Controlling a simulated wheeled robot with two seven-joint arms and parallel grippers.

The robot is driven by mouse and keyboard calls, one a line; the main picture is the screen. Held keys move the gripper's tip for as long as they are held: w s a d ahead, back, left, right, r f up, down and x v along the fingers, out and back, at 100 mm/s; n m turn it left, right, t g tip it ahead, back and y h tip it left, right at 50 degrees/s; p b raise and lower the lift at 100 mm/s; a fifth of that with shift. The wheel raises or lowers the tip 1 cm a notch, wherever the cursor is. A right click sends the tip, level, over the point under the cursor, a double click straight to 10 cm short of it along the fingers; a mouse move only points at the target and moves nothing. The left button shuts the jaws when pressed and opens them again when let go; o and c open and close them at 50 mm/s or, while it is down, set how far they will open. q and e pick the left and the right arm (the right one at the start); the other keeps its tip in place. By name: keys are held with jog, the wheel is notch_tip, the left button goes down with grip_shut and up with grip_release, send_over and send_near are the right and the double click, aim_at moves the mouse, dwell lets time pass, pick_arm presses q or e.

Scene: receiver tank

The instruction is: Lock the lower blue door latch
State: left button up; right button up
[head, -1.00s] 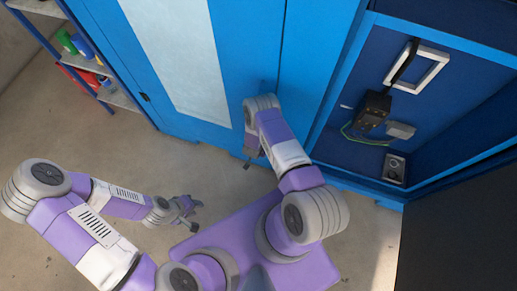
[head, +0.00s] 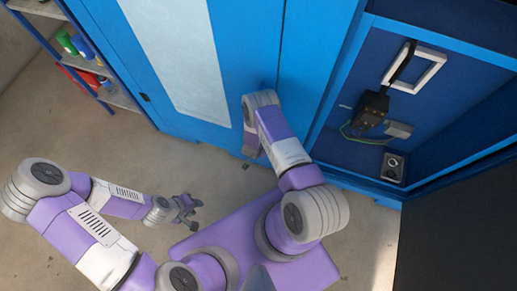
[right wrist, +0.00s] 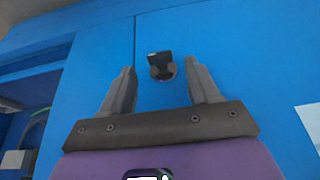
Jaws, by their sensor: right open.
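The lower blue door latch (right wrist: 162,66) is a small dark piece with a rounded base and a flat tab. It sits on the blue door (right wrist: 230,60), just right of the door seam in the right wrist view. My right gripper (right wrist: 159,74) is open, its two fingers apart on either side of the latch in that view. I cannot tell whether they touch it. In the head view, my right arm hides the latch and the right gripper. My left gripper (head: 184,206) is open and empty over the floor, well away from the door (head: 248,60).
An open blue compartment right of the door holds a black device with a cable (head: 370,108) and a small grey box (head: 393,167). A shelf with bottles and containers (head: 84,50) stands at the left. The concrete floor (head: 60,125) is clear between shelf and arms.

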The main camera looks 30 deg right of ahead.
jog(key=p+v, duration=0.1)
jog(key=v, duration=0.4)
jog(key=shift+a+r+p, duration=0.1)
jog(key=shift+r+p, duration=0.1)
jog(key=shift+p, duration=0.2)
jog(key=s+a+r+n+y+p, duration=0.1)
jog(key=s+a+r+n+y, duration=0.1)
jog(key=s+a+r, duration=0.2)
jog(key=s+a+r+n+g+y+p, duration=0.1)
jog(key=s+a+r, duration=0.4)
jog(key=r, duration=0.5)
jog(key=s+a+r+n+g+y+p, duration=0.1)
jog(key=s+a+r+n+y, duration=0.3)
jog(key=r, duration=0.4)
jog(key=shift+s+a+p, duration=0.5)
jog(key=shift+a, duration=0.15)
